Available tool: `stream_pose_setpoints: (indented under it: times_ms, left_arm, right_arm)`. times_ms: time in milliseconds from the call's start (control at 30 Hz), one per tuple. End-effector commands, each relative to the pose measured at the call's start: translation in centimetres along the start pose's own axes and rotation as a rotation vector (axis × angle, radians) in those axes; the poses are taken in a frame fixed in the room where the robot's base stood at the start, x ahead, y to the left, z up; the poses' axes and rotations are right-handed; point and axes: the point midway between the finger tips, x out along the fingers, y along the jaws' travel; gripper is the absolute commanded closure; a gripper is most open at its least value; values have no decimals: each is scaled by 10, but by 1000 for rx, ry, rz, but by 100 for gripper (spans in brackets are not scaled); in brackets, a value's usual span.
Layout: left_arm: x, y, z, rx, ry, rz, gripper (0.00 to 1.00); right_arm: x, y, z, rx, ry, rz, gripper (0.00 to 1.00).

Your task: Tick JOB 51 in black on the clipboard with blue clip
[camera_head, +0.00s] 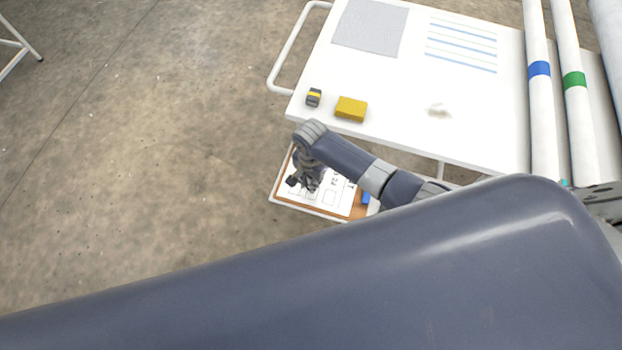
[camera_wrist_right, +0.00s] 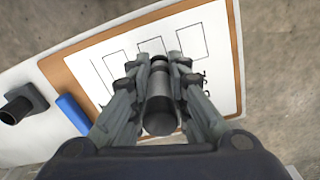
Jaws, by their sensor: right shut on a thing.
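The clipboard (camera_head: 350,212) with a brown board, white sheet and blue clip (camera_head: 367,196) lies on a white surface below the cart top. In the right wrist view the sheet (camera_wrist_right: 210,60) shows several empty printed boxes. Their labels are mostly hidden by my gripper and cannot be read. The blue clip (camera_wrist_right: 73,114) is at the left there. My right gripper (camera_head: 306,184) is over the sheet, shut on a dark grey cylindrical marker (camera_wrist_right: 160,100). The marker's tip is hidden, so I cannot tell whether it touches the paper. My left gripper is not in view.
A dark round object (camera_wrist_right: 24,104) is beside the blue clip. White rolls (camera_head: 543,110) stand at the right.

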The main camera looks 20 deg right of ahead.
Motion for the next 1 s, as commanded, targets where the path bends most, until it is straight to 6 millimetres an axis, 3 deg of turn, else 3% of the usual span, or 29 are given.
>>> stream_pose_setpoints:
  times_ms: [1000]
  left_arm:
    - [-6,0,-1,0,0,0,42]
  right_arm:
    - [0,1,1,0,0,2,100]
